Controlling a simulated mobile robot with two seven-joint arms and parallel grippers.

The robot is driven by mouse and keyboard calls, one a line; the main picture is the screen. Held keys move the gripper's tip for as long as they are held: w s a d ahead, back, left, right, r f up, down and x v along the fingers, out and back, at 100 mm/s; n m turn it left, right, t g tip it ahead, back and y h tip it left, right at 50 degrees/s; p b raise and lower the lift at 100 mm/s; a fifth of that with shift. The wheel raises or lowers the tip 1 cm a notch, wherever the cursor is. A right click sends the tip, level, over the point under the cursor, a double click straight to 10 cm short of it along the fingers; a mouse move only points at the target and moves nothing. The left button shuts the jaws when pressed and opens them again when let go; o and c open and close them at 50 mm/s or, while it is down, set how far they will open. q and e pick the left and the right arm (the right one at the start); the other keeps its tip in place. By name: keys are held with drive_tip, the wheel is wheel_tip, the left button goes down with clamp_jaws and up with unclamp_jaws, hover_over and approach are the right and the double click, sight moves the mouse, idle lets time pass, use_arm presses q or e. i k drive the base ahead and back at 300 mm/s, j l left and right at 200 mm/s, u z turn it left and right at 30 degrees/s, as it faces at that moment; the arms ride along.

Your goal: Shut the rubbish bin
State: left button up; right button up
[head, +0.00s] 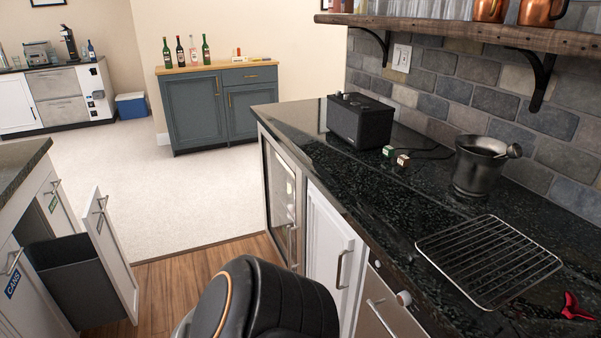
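The rubbish bin (78,278) is a dark grey pull-out bin at the left in the head view. It stands out from the left cabinet, behind a white front panel (113,245) with a metal handle. The panel is well away from the cabinet face, so the bin is open. Its lower part is cut off or hidden by the cabinet door in front. Neither of my grippers shows in the head view; only a black part of my own body is at the bottom middle.
A cabinet door with a blue CANS label (13,285) is at the left edge. Wood floor (165,285) lies between the bin and the right counter (375,190), which holds a black speaker (360,120), a metal mortar (478,165) and a wire rack (488,260). Carpet beyond is clear.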

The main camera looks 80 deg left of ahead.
sight(88, 274)
drive_tip(key=u, duration=3.95)
